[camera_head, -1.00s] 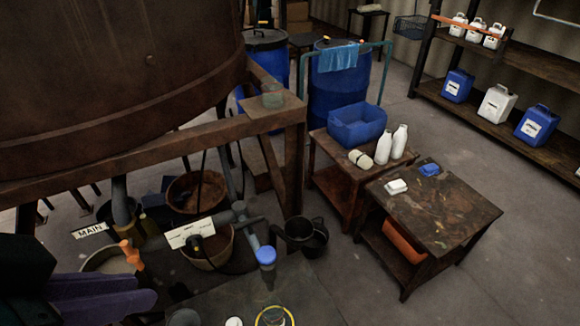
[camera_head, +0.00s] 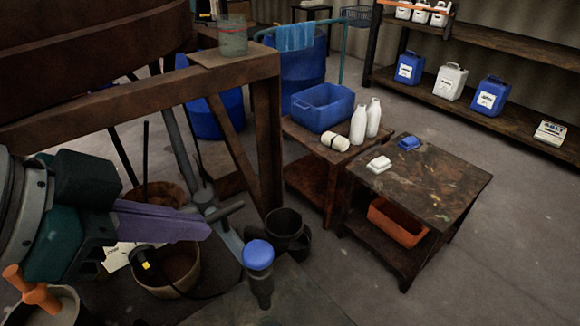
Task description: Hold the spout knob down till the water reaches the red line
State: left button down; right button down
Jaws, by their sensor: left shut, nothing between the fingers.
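A blue round knob (camera_head: 258,254) tops a dark upright post at the lower middle, probably the spout knob. My left gripper (camera_head: 208,228) comes in from the left with its purple fingers shut and empty. Its tips are left of the blue knob and a little higher in the picture, apart from it. The fingers cover part of a grey pipe with a cross handle (camera_head: 226,212) and a white label. A glass jar (camera_head: 233,38) stands on the wooden frame. My right gripper is out of view.
A black jug (camera_head: 285,230) stands just behind the knob. A wooden frame (camera_head: 268,140) rises behind. Two low tables (camera_head: 440,190) stand right; floor beyond is clear.

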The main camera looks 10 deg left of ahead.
pick_arm(q)
jog(key=b, duration=0.2)
send_over(266, 248)
jog(key=s+a, duration=0.1)
jog(key=s, duration=0.2)
jog(key=f, duration=0.7)
jog(key=shift+w+f, duration=0.2)
jog(key=shift+f, duration=0.1)
jog(key=shift+a+f, duration=0.2)
jog(key=shift+f, duration=1.05)
jog(key=shift+a+f, duration=0.1)
jog(key=shift+f, duration=0.35)
